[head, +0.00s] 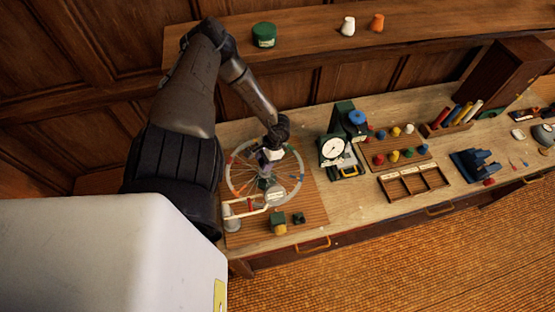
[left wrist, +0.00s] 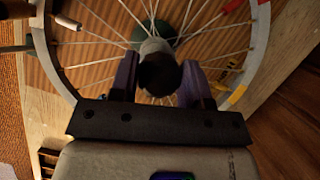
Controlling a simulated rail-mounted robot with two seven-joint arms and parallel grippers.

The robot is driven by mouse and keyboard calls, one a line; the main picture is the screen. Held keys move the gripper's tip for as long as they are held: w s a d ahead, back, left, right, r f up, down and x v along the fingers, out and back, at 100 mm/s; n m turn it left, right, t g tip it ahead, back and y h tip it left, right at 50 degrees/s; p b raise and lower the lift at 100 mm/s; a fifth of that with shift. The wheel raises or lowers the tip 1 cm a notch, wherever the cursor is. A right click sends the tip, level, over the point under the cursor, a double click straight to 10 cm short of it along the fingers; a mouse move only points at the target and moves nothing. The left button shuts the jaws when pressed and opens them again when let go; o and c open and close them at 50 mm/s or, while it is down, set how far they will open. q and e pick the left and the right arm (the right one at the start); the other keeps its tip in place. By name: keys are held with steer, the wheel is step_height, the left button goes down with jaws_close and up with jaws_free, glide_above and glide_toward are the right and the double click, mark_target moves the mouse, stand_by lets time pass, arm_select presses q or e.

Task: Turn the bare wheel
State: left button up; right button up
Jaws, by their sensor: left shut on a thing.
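The bare wheel (head: 228,178) lies flat at the left end of the bench, a silver spoked rim with no tyre. Its rim (left wrist: 260,48) also shows in the left wrist view, with a red mark and a yellow mark on the right side. My left gripper (head: 268,168) is over the wheel's middle. In the left wrist view, its two purple fingers stand on either side of a dark round knob (left wrist: 158,73) at the hub, and the gripper is shut on it. The finger contact is partly hidden by the knob. My right gripper is not in view.
A slatted wooden board (head: 312,207) lies under the wheel. A white bracket (head: 229,209) and a yellow-and-green block (head: 279,226) stand at its front. A dial gauge (head: 333,149) and a divided tray (head: 414,183) are to the right. A shelf (head: 205,47) runs behind.

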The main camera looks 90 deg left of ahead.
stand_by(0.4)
arm_select(q)
steer(key=o, duration=1.3)
steer(key=shift+r, duration=0.1)
steer(key=v, duration=1.3)
steer(key=shift+w+a+r+p, duration=0.15)
steer(key=shift+w+r+p, duration=0.05)
steer(key=shift+r+p, duration=0.1)
